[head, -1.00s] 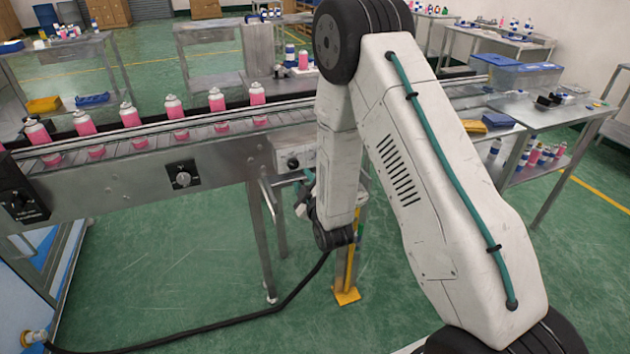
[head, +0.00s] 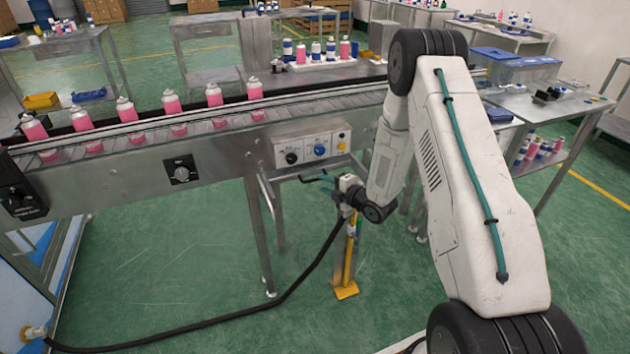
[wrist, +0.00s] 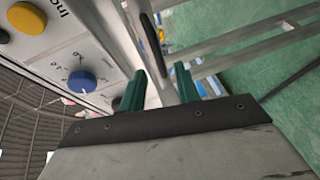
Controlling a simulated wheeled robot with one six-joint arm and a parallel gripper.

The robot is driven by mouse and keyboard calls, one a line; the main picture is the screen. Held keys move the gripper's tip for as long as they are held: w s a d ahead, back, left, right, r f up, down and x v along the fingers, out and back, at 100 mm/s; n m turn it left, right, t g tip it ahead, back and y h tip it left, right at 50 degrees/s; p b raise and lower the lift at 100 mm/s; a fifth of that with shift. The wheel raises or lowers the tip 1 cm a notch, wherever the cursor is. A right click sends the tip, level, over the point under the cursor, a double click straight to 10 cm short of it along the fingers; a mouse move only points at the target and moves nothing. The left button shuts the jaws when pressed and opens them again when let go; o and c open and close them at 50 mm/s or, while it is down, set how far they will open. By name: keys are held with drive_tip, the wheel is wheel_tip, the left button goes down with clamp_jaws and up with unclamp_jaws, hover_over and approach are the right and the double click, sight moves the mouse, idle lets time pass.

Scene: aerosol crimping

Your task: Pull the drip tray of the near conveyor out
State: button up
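The near conveyor (head: 215,150) crosses the left half of the head view, with pink cans on its belt. In the wrist view, a grey metal part with a dark oblong grip (wrist: 152,38) lies just past my fingertips, beside the control panel; it looks like the drip tray's front, but I cannot be sure. My gripper (head: 318,180) is under the control panel in the head view, its teal fingers pointing left. In the wrist view my gripper (wrist: 160,88) has its fingers apart, with grey metal showing in the gap. Whether they touch it cannot be told.
The control panel (head: 312,150) with knobs is just above my gripper; its blue knob (wrist: 82,82) is close in the wrist view. Conveyor legs (head: 262,235) stand left of my gripper. A yellow post (head: 349,262) stands below it. The green floor in front is mostly clear.

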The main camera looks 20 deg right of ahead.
sight(316, 180)
drive_tip(key=shift+x, duration=2.8)
drive_tip(key=shift+s, duration=0.1)
clamp_jaws()
